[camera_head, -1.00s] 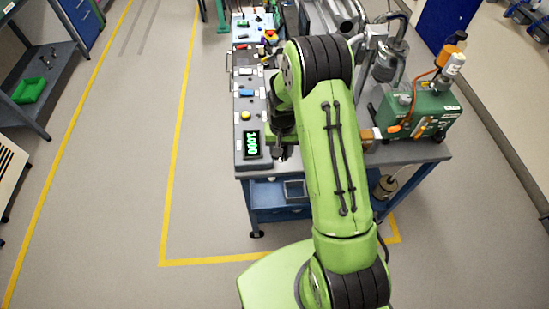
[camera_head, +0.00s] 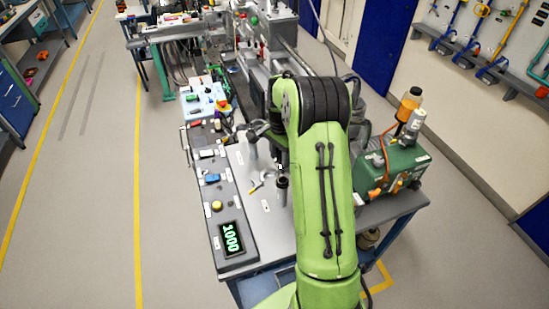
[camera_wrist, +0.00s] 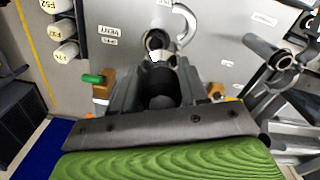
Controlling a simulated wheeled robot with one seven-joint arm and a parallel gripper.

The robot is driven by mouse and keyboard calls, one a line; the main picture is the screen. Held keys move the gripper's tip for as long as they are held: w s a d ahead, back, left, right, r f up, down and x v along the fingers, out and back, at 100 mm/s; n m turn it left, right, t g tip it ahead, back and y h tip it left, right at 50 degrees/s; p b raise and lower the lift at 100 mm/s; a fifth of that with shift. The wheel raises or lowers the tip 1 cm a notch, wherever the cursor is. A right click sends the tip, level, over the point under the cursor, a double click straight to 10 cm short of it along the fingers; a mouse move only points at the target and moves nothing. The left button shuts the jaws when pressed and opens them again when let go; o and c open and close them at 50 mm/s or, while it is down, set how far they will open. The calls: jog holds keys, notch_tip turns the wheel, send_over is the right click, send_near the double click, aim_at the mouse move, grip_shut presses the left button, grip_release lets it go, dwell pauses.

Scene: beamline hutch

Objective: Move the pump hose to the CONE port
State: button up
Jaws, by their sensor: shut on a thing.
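In the wrist view my gripper (camera_wrist: 158,82) is shut on a dark round piece (camera_wrist: 160,101), mostly hidden between the fingers. I cannot tell whether it is the end of the pump hose. Just beyond the fingertips is a round metal opening (camera_wrist: 158,40) with a curved metal piece (camera_wrist: 185,22) beside it. I cannot tell if they touch my gripper. A VENT label (camera_wrist: 108,31) shows to the left; other labels are too small to read, and I cannot identify the CONE port. In the head view my arm hides much of the bench's middle. The green pump (camera_head: 395,165) stands right of my arm.
The control panel with a display reading 1000 (camera_head: 231,239) runs along the bench's left edge. A dark upright post (camera_head: 282,190) stands close to my arm. In the wrist view metal pipework (camera_wrist: 275,60) is at the right. The floor left of the bench is clear.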

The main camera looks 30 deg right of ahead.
jog(key=shift+s+f, duration=0.15)
jog(key=shift+s, duration=0.35)
jog(key=shift+s+f+b, duration=0.25)
jog(key=shift+s+b, duration=0.05)
jog(key=shift+b, duration=0.15)
jog(key=f+b, duration=0.1)
jog(key=f, duration=0.1)
jog(key=w+f+b, duration=0.1)
jog(key=f+b, duration=0.1)
jog(key=shift+f, duration=0.2)
jog(key=shift+s+f+b, duration=0.2)
jog(key=shift+f+b, duration=0.2)
jog(key=shift+f, duration=0.2)
jog(key=shift+w+f, duration=0.1)
jog(key=shift+a, duration=0.1)
jog(key=shift+f+b, duration=0.4)
jog(key=shift+f, duration=0.15)
jog(key=o, duration=1.2)
